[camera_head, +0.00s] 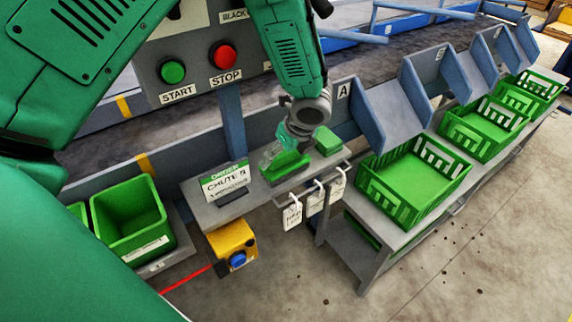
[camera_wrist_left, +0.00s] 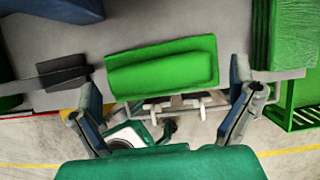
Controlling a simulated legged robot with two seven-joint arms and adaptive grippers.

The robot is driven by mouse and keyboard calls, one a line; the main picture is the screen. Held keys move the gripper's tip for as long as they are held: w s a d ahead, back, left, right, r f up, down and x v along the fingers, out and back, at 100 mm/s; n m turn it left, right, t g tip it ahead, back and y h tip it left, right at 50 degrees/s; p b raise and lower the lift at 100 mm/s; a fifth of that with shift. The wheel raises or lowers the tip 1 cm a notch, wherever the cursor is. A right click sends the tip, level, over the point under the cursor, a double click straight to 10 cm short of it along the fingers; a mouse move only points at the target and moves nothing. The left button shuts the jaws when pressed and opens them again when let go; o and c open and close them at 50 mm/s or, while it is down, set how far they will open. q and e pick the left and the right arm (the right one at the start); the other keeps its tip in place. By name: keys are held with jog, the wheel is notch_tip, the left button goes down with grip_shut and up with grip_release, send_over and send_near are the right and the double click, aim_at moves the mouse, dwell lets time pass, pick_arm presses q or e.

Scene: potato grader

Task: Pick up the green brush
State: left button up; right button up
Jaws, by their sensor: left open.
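The green brush (camera_head: 286,167) lies on the small grey shelf (camera_head: 215,212), between the chute sign and a green block (camera_head: 327,140). In the left wrist view it appears as a long green body with a raised top (camera_wrist_left: 162,66), tilted slightly; bristles are not visible. My left gripper (camera_head: 287,148) hangs over the brush, partly covering it in the head view. In the left wrist view the left gripper (camera_wrist_left: 165,88) is open, with one finger beyond each end of the brush and nothing held. My right gripper is not in view.
A chute sign (camera_head: 226,181) stands left of the brush. White tags (camera_head: 315,199) hang at the shelf's front. A green bin (camera_head: 130,218) is at left and green crates (camera_head: 413,184) at right. A panel with START and STOP buttons (camera_head: 224,57) stands behind.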

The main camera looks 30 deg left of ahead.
pick_arm(q)
jog(key=shift+w+a+f, duration=0.15)
jog(key=shift+a+f, duration=0.15)
jog(key=shift+f, duration=0.3)
jog(key=shift+r, duration=0.1)
jog(key=c, duration=1)
jog(key=shift+d, duration=0.1)
